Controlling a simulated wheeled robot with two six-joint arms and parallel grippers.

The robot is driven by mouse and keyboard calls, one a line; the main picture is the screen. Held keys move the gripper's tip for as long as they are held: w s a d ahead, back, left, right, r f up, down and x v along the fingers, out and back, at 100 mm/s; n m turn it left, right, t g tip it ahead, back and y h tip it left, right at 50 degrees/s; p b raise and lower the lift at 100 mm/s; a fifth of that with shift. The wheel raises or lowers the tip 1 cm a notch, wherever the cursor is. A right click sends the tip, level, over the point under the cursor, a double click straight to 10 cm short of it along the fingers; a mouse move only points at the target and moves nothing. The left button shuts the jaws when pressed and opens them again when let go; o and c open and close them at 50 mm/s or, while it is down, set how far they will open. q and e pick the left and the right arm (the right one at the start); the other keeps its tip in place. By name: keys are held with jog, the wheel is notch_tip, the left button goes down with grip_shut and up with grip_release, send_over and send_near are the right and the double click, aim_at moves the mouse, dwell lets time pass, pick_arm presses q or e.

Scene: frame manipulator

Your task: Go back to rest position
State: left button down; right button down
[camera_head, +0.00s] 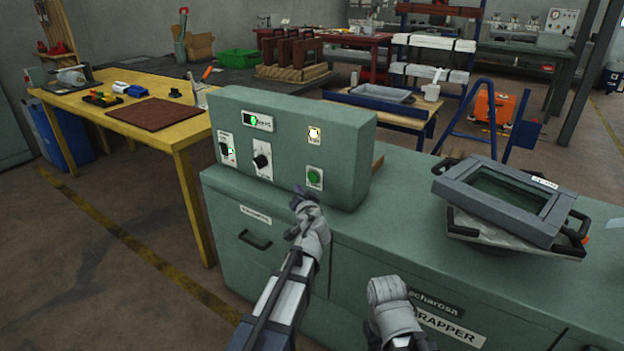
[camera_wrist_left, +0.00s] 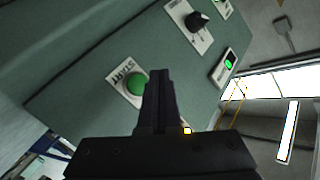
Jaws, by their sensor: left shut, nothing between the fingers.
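My left gripper (camera_head: 300,194) is in front of the green control box (camera_head: 345,130), close to its green start button (camera_head: 314,176). In the left wrist view the fingers of this gripper (camera_wrist_left: 160,75) are together and empty, beside the start button (camera_wrist_left: 136,84). Whether they touch the button or the panel I cannot tell. My right arm (camera_head: 392,305) shows at the bottom, low in front of the cabinet; its gripper's fingertips are not visible.
The control box stands on a green cabinet (camera_head: 390,235) with drawers. A grey frame (camera_head: 500,196) lies on a tray at the right of the cabinet top. A yellow table (camera_head: 190,125) stands at the left. The floor at the lower left is clear.

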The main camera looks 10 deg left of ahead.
pick_arm(q)
jog(key=shift+s, duration=0.15)
dwell(0.3)
jog(key=s+d+f+n+g+h, duration=0.1)
jog(key=s+d+f+g, duration=0.35)
jog(key=s+f, duration=0.35)
jog(key=s+d+f+g+h, duration=0.1)
jog(key=s+d+f+g, duration=0.2)
jog(key=s+f+g, duration=0.5)
jog(key=s+d+f+m+g+h, duration=0.15)
jog(key=s+d, duration=0.25)
jog(key=s, duration=0.5)
jog(key=s+d+f+m+g+h, duration=0.1)
jog(key=s+d+h, duration=0.1)
jog(key=s+d, duration=0.5)
notch_tip(320, 180, up, 26)
jog(key=s+a+p, duration=0.2)
jog(key=p, duration=2.4)
jog(key=shift+a, duration=0.1)
dwell(0.5)
